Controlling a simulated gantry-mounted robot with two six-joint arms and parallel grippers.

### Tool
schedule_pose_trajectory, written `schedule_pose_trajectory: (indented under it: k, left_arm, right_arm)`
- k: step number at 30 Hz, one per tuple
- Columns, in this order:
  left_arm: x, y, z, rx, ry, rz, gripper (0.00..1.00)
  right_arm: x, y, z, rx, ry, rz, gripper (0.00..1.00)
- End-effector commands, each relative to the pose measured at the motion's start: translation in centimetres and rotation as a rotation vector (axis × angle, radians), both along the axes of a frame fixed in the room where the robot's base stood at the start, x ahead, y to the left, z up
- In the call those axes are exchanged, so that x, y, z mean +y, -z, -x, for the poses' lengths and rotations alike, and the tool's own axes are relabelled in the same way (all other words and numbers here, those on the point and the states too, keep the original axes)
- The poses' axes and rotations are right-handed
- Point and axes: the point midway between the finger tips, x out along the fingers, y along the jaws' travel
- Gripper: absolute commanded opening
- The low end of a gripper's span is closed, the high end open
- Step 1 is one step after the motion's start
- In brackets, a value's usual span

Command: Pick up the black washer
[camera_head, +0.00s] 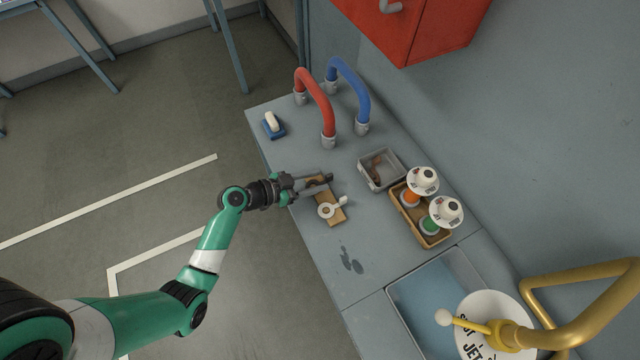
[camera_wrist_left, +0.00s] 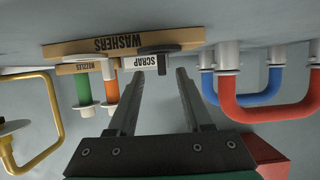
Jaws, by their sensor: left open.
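The wooden washer board (camera_head: 333,220) lies on the grey bench in the head view. In the left wrist view it appears upside down, lettered WASHERS (camera_wrist_left: 120,45). A white washer (camera_head: 326,211) with a pale knob lies on it. The black washer (camera_wrist_left: 157,50) shows edge-on in the wrist view, its dark knob lined up with the gap between my fingers. In the head view its dark knob (camera_head: 329,177) shows just past my fingertips; the rest is mostly hidden. My left gripper (camera_head: 308,181) is open, with its fingertips (camera_wrist_left: 160,76) close to the black washer. My right gripper is not in view.
A grey scrap tray (camera_head: 381,170) and a wooden nozzles tray (camera_head: 434,241) stand to the right. Red (camera_head: 317,100) and blue (camera_head: 352,88) arched pipes rise behind. A blue-and-white block (camera_head: 272,125) lies at back left.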

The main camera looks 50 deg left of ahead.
Motion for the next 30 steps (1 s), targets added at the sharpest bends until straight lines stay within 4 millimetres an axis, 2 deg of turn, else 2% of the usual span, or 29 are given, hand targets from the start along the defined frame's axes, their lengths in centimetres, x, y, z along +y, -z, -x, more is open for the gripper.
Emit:
schedule_pose_trajectory:
  k: [3,6,14,21,23,30]
  left_arm:
    - [-0.3,0.9,-2.2,0.0,0.003,0.0,0.5]
    - [-0.7,1.5,-3.4,-0.001,0.003,0.0,0.5]
    - [-0.7,1.5,-3.8,-0.001,-0.001,0.0,0.5]
    - [-0.7,1.5,-3.8,-0.001,0.0,0.0,0.09]
    - [-0.7,1.5,-3.8,-0.001,0.0,0.0,0.0]
    - [-0.7,1.5,-3.7,-0.001,0.0,0.0,0.0]
  right_arm:
    - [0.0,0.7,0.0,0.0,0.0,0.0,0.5]
    - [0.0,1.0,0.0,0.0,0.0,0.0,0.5]
    - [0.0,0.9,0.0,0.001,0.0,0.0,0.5]
    - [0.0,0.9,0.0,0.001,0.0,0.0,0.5]
    - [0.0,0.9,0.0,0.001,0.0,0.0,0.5]
    - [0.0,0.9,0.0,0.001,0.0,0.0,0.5]
